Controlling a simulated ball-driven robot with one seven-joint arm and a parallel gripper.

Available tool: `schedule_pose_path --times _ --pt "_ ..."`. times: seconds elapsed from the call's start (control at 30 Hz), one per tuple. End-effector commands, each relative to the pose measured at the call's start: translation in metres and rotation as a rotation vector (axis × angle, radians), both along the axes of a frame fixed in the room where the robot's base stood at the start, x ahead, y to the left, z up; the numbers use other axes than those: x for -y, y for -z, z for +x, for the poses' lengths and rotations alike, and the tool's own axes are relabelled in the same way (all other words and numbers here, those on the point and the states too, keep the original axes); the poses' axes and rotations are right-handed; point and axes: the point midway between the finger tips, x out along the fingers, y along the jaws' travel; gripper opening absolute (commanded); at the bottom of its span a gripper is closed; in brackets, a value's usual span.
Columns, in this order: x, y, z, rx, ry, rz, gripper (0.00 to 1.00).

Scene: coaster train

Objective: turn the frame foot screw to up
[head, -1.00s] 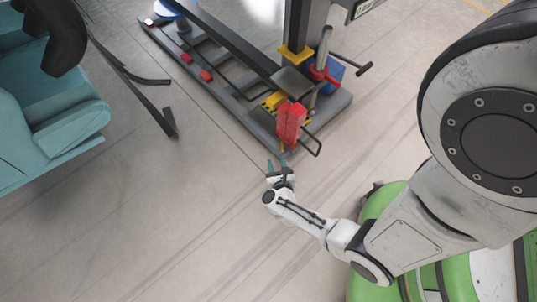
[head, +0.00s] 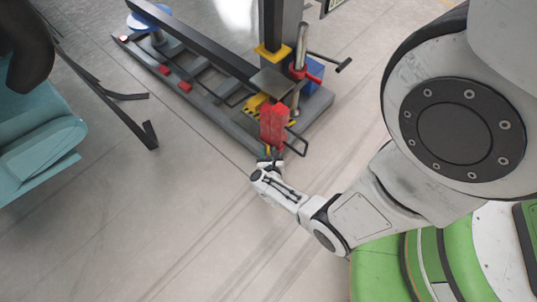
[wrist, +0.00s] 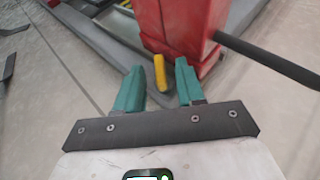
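A small yellow tab (wrist: 160,72) stands at the foot of the red block in the wrist view. It looks like the frame foot screw's handle, though I cannot be sure. My gripper (wrist: 157,86) is open, with one teal finger on each side of the tab's line. Clear gaps show between the tab and both fingers. The tab appears at or just beyond the fingertips; the exact depth is hard to tell. In the head view my gripper (head: 269,160) is at the near corner of the frame, just below the red block, and its fingers are mostly hidden.
The red block (head: 274,126) rises beside the fingers, with a black bar (wrist: 265,62) sticking out right. The dark frame (head: 200,97) carries a post and a blue box (head: 307,78). A teal seat (head: 42,150) is at left.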

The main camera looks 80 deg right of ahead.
Motion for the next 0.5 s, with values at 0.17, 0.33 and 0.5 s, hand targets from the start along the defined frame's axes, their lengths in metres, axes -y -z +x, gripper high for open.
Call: schedule_pose_path --times 0.17,0.33,0.5 --pt "0.0017 0.0008 0.0001 -0.001 0.000 0.001 0.38" --pt "0.0015 0.0006 0.0002 -0.001 0.000 0.001 0.34" --pt "0.0015 0.0006 0.0003 -0.001 0.000 0.000 0.18"
